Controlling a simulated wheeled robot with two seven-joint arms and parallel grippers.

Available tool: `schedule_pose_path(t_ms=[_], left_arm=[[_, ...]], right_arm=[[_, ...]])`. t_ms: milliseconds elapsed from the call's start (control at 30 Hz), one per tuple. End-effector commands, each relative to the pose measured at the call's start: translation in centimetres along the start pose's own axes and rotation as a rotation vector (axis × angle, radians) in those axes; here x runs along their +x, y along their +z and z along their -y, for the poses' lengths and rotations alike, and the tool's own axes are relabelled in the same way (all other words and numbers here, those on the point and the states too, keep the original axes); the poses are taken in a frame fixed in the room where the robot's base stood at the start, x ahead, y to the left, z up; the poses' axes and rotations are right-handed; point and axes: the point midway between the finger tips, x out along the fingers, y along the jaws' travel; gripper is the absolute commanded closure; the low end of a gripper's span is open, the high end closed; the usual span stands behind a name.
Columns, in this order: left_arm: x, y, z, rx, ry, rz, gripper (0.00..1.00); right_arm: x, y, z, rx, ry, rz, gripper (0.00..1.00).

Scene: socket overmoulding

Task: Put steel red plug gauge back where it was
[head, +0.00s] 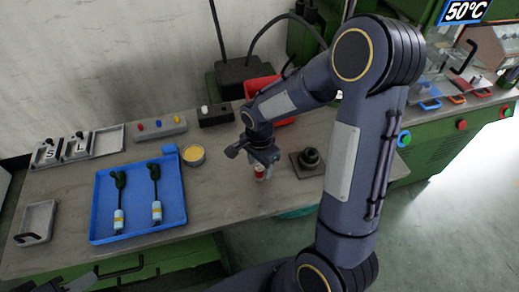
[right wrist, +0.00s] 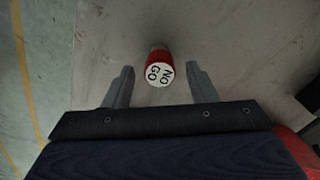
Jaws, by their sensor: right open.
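The plug gauge (head: 260,172) has a red body and shows under my right gripper on the grey bench. In the right wrist view its white end face (right wrist: 159,74) reads "NO GO", and a bit of its far part shows beyond the red band. My right gripper (head: 262,160) is open over it. In the right wrist view the two fingers of the right gripper (right wrist: 160,80) stand on either side of the gauge, with a gap on both sides. The gauge's lower part is mostly hidden.
A blue tray (head: 101,205) with two corded tools lies left. A yellow-filled round dish (head: 193,155) and a dark block with a round black part (head: 310,160) flank the gripper. A red bin (head: 262,86) stands behind. Bare bench (head: 225,195) lies between tray and gauge.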

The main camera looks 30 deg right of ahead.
Motion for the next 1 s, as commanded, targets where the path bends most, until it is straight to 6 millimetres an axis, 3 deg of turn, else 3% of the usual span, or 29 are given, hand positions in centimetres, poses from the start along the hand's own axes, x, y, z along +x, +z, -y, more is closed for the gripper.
schedule_pose_path(t_ms=[100,300,567,667,833,1000], left_arm=[[0.0,0.0,0.0,0.0,0.0,0.0,0.64],[-0.1,0.0,0.0,0.0,0.0,0.0,0.64],[-0.1,0.0,-0.1,0.0,0.0,0.0,0.64],[-0.1,0.0,-0.1,0.0,0.0,0.0,0.64],[-0.1,0.0,-0.1,0.0,0.0,0.0,0.64],[-0.1,0.0,-0.1,0.0,0.0,0.0,0.64]], right_arm=[[-3.0,0.0,0.2,0.001,-0.008,-0.002,0.48],[-6.8,0.0,0.1,0.0,-0.005,0.0,0.48],[-9.5,0.1,-0.4,-0.021,-0.014,0.008,0.48],[-11.1,0.4,-1.9,-0.111,-0.064,0.038,0.48],[-14.5,2.3,-7.2,-0.441,-0.253,0.078,0.48],[-16.2,5.2,-12.2,-0.806,-0.46,0.008,0.48]])
